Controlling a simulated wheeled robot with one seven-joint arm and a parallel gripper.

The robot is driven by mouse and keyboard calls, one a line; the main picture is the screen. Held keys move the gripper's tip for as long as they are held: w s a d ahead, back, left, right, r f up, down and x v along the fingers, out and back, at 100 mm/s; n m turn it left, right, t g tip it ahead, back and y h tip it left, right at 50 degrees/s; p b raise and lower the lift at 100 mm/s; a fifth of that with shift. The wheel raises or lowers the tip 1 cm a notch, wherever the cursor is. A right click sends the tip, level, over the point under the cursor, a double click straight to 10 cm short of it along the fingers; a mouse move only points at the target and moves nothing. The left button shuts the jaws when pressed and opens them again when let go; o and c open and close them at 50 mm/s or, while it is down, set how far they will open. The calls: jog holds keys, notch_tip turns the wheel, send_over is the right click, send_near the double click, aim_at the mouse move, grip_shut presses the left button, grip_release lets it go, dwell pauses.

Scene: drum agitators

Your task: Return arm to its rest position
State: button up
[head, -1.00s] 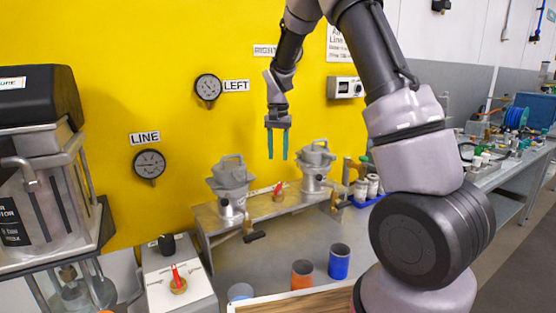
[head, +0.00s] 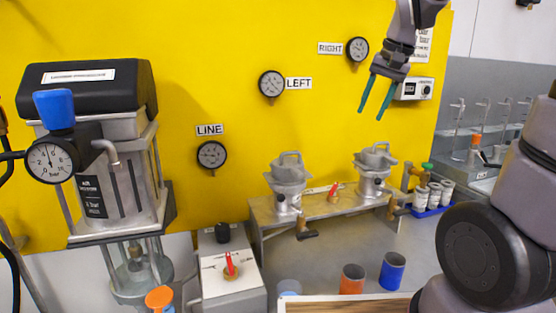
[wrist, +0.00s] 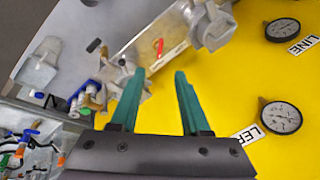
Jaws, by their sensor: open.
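My gripper (head: 376,95) is open and empty, its two teal fingers spread and pointing down in the head view. It hangs in front of the yellow wall (head: 215,85), near the RIGHT gauge (head: 357,49) and above the right agitator (head: 374,170). In the wrist view the open fingers of my gripper (wrist: 158,105) have nothing between them. The bench with the agitators (wrist: 140,45) shows beyond them, and the LEFT gauge (wrist: 280,117) is to their right.
A pump unit with a blue knob (head: 54,108) stands at the left. A control box with a red lever (head: 229,270) stands beside the agitator bench (head: 272,228). Orange (head: 352,279) and blue (head: 392,271) cups stand in front. Air around my gripper looks clear.

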jog(key=s+d+r+t, duration=0.1)
jog(key=s+r+t, duration=0.1)
jog(key=s, duration=1.2)
jog(key=shift+s+d+r+n+t, duration=0.2)
jog(key=shift+r+n+t, duration=0.2)
jog(key=shift+t, duration=0.4)
